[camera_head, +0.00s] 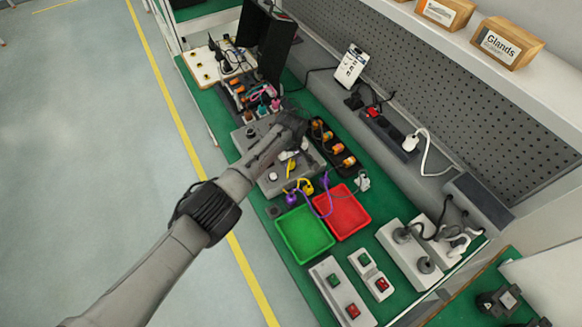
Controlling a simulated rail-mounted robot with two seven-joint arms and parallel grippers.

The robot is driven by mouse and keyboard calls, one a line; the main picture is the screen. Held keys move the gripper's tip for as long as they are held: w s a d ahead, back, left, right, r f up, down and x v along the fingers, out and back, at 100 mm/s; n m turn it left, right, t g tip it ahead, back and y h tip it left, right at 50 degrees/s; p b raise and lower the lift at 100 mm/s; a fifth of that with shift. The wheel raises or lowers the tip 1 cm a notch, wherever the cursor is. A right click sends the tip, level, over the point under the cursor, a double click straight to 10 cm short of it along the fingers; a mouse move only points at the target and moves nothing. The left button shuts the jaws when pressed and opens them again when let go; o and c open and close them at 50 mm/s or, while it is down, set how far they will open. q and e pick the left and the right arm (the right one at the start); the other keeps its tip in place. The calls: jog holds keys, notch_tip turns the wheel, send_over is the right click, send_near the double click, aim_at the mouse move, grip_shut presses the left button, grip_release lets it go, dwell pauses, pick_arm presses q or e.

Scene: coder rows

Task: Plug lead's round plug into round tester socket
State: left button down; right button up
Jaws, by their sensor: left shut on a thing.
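My left arm reaches in from the lower left, over a grey box (264,187) on the green bench. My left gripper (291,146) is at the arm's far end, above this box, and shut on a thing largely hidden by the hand. A small pale part and a yellow part (291,169) show below it. Round fittings show on the box, one pale (272,176) and one dark (250,132). I cannot tell which is the round socket. A purple lead (327,200) with purple and yellow ends lies by the trays. My right gripper is out of view.
A green tray (305,258) and a red tray (364,225) stand in front of the box. A black holder with orange parts (334,147) is to its right. Switch boxes (341,291) and grey socket units (409,266) stand nearer. A pegboard (440,95) backs the bench.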

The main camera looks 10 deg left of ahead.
pick_arm(q)
jog(key=shift+f, duration=0.1)
dwell(0.4)
jog(key=shift+f, duration=0.15)
jog(key=c, duration=0.7)
grip_release()
jog(key=shift+r, duration=0.55)
jog(key=shift+r+p, duration=2)
jog(key=shift+r, duration=4.4)
